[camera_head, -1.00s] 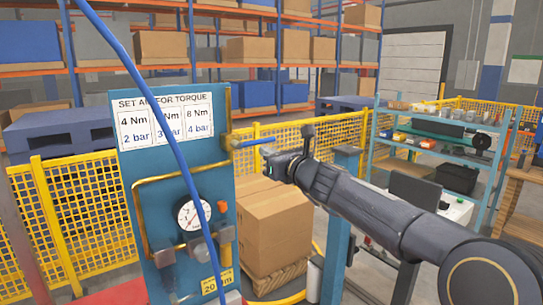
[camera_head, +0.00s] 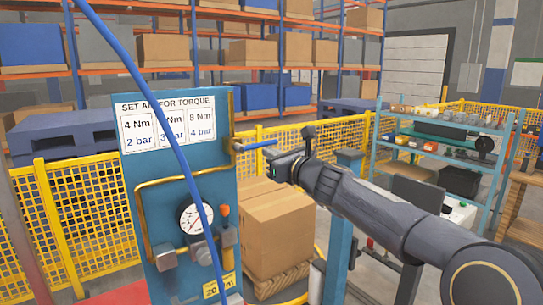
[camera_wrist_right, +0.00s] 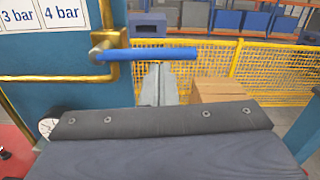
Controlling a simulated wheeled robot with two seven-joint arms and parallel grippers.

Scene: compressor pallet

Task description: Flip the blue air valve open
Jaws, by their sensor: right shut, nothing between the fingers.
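The blue air valve handle (camera_head: 258,146) sticks out sideways to the right from the brass pipe at the right edge of the blue panel. In the right wrist view the blue handle (camera_wrist_right: 160,54) lies level across the upper middle, joined to a metal valve body at its left end. My right gripper (camera_head: 275,160) is just below the handle's outer part. Its fingers (camera_wrist_right: 158,84) are shut and empty, with their tips close under the handle; I cannot tell whether they touch it. My left gripper is not in view.
The blue panel (camera_head: 155,186) carries a torque chart (camera_head: 168,124), a pressure gauge (camera_head: 194,218) and brass pipes. A blue hose (camera_head: 165,125) crosses in front of it. Cardboard boxes (camera_head: 279,228) stand on a pallet behind. Yellow mesh fencing (camera_head: 88,208) runs behind the panel.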

